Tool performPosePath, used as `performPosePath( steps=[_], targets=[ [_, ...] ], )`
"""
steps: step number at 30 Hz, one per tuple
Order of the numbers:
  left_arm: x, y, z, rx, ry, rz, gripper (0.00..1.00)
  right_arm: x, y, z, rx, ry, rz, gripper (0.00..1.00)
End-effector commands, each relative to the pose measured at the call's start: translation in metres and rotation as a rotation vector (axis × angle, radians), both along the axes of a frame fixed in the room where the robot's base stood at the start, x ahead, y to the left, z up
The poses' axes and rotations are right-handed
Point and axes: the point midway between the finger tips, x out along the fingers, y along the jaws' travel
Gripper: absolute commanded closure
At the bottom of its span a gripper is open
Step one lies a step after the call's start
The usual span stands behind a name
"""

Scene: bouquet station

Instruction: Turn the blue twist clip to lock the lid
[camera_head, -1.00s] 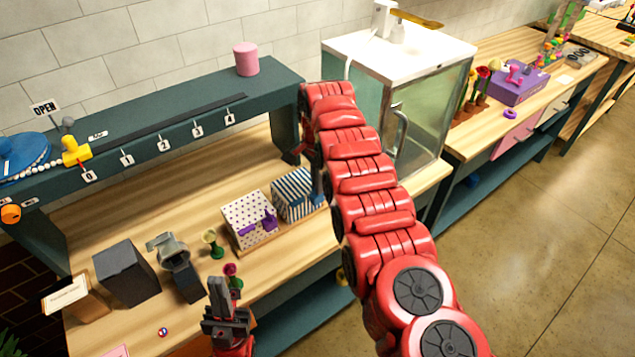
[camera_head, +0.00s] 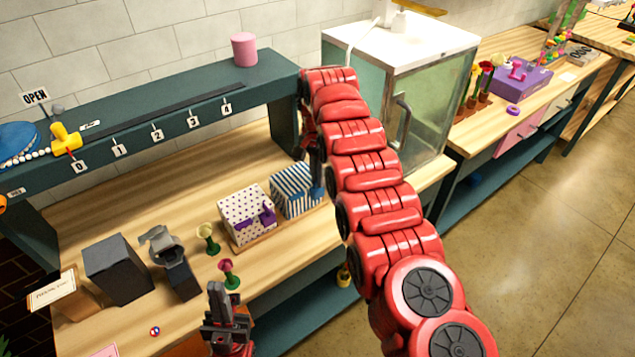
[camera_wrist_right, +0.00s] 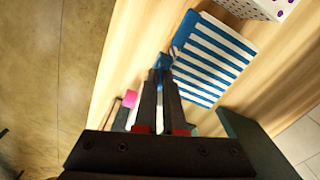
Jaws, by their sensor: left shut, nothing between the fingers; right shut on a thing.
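A blue-and-white striped box (camera_head: 292,190) stands on the wooden bench and also shows in the right wrist view (camera_wrist_right: 212,62). The blue twist clip (camera_wrist_right: 164,61) is at the side of this box, between my right fingertips. In the head view a bit of the blue clip (camera_head: 317,190) shows below the gripper. My right gripper (camera_head: 314,172) is shut on the clip; its fingers (camera_wrist_right: 161,78) point at it from the box's side. My left gripper (camera_head: 220,302) is shut and empty, upright near the bench's front edge. The clip's exact angle cannot be told.
A white box with purple dots (camera_head: 247,216) stands left of the striped box. A dark box (camera_head: 118,268), a grey device (camera_head: 172,262) and small flowers (camera_head: 229,272) stand further left. A teal shelf (camera_head: 190,130) runs behind, and a glass cabinet (camera_head: 425,110) stands right.

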Motion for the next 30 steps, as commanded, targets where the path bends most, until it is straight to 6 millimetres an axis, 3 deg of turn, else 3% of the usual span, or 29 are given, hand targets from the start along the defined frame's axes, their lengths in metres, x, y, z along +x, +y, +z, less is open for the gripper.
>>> performPosePath(
  steps=[8,30],
  targets=[
    [0.000,0.000,-0.012,0.000,0.000,0.000,1.00,0.000,0.000,-0.001,-0.001,-0.001,0.262,1.00],
    [0.000,0.000,0.000,0.000,0.000,0.000,1.00,0.000,0.000,0.001,0.001,-0.001,0.946,1.00]
  ],
)
